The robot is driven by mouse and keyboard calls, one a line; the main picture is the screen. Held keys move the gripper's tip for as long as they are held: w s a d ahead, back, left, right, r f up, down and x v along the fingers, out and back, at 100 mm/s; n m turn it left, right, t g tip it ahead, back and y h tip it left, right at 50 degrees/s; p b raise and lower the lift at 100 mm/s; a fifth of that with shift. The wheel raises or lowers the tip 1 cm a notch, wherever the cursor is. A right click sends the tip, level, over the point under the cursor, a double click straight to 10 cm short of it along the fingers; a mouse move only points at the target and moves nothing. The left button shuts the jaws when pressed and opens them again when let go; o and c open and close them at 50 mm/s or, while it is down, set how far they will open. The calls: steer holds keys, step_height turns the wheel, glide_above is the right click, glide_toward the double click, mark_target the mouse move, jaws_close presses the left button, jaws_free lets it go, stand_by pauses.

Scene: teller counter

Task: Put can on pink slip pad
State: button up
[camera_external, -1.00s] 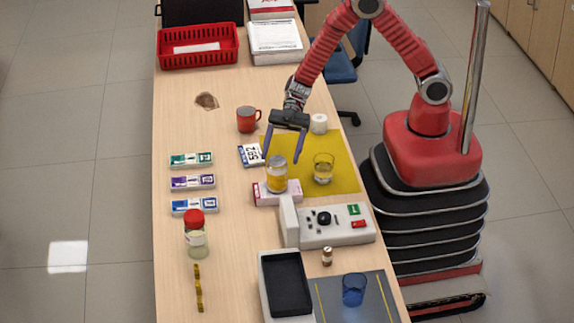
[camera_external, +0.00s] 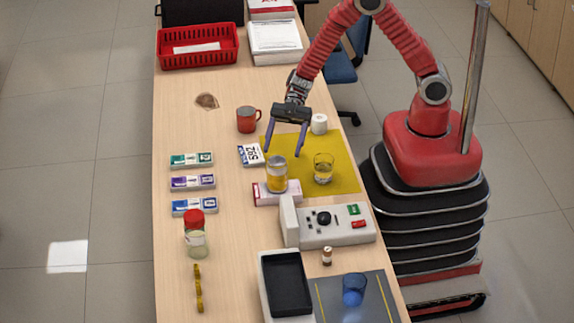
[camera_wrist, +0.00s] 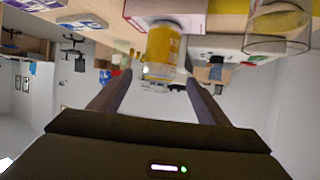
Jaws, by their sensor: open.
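The can (camera_external: 276,175), yellow with a silvery top, stands upright on the pink slip pad (camera_external: 292,193) near the middle of the counter. In the wrist view the can (camera_wrist: 165,52) appears between and beyond the fingers, against the pink pad (camera_wrist: 190,14). My gripper (camera_external: 286,154) is open and empty. It is behind and slightly above the can in the external view, with its fingers apart from it.
A glass with yellowish liquid (camera_external: 323,168) stands on the yellow mat (camera_external: 345,180), right of the can. A red mug (camera_external: 248,119), a number card (camera_external: 250,155) and a white roll (camera_external: 319,123) are behind. A control box (camera_external: 335,231) is in front.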

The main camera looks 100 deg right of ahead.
steer(key=w+d+r+m+t+h, duration=0.3)
steer(key=d+r+h, duration=0.2)
steer(key=d+r, duration=0.15)
steer(key=w+d+r+m+t+h, duration=0.25)
steer(key=d+r+t+h, duration=0.2)
steer(key=r, duration=0.25)
steer(key=s+d+r+m+h, duration=0.2)
steer(key=s+d+r+h, duration=0.1)
steer(key=d+r, duration=0.15)
steer(key=s+d+r+m+g+h, duration=0.25)
steer(key=s+m+g, duration=0.2)
steer(key=s, duration=0.95)
steer(key=s+a+f+g+y, duration=0.1)
steer(key=s+a, duration=0.1)
steer(key=s, duration=0.5)
steer(key=s+a+f+m+g+y, duration=0.1)
steer(key=s+a, duration=0.2)
steer(key=s, duration=0.4)
steer(key=shift+s+f+g+y, duration=0.15)
steer(key=shift+s+g+y, duration=0.15)
steer(key=shift+s, duration=0.1)
